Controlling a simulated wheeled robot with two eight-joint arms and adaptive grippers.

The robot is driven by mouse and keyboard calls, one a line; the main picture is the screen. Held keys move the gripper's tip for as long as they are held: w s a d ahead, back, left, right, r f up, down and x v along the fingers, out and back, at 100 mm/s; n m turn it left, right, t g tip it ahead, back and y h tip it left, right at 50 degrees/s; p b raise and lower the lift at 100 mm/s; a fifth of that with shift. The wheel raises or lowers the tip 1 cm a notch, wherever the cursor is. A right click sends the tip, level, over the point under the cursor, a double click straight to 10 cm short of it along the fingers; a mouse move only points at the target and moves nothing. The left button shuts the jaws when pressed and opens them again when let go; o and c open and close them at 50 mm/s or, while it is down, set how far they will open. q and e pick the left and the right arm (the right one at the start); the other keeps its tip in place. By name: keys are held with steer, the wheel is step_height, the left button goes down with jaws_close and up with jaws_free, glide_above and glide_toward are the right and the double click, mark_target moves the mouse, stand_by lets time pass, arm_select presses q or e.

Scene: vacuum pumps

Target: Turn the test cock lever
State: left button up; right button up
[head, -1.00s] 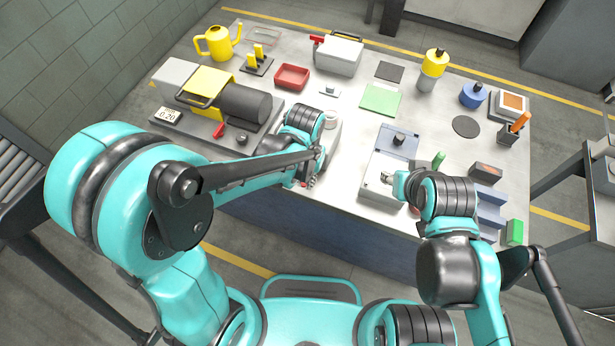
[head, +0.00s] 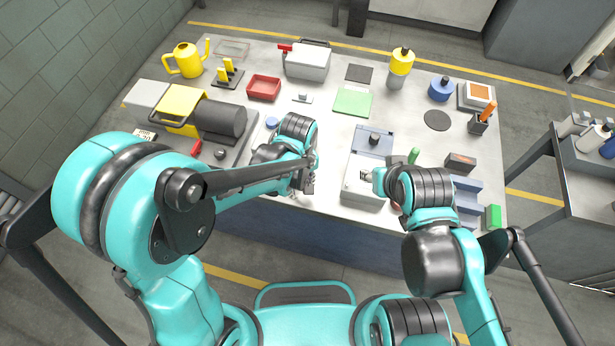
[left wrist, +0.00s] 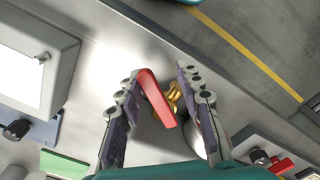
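The test cock shows in the left wrist view as a brass body (left wrist: 173,97) with a flat red lever (left wrist: 157,97) on top. My left gripper (left wrist: 161,78) is open, and the red lever lies between its two fingers. I cannot tell whether either finger touches it. In the head view, my left gripper (head: 303,184) is low at the table's front edge, and its arm hides most of the cock. My right gripper (head: 378,178) hangs over the front of a grey and blue unit (head: 361,188); its fingers are too small to read.
A red tray (head: 264,88), a grey box (head: 307,63) and a green mat (head: 352,101) lie behind. A watering can (head: 186,62) stands back left.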

arm_select(q)
steer(key=shift+r+p, duration=0.7)
steer(key=shift+r, duration=0.3)
steer(key=shift+r, duration=0.1)
step_height(320, 180, up, 6)
steer(key=p, duration=0.4)
steer(key=shift+a, duration=0.1)
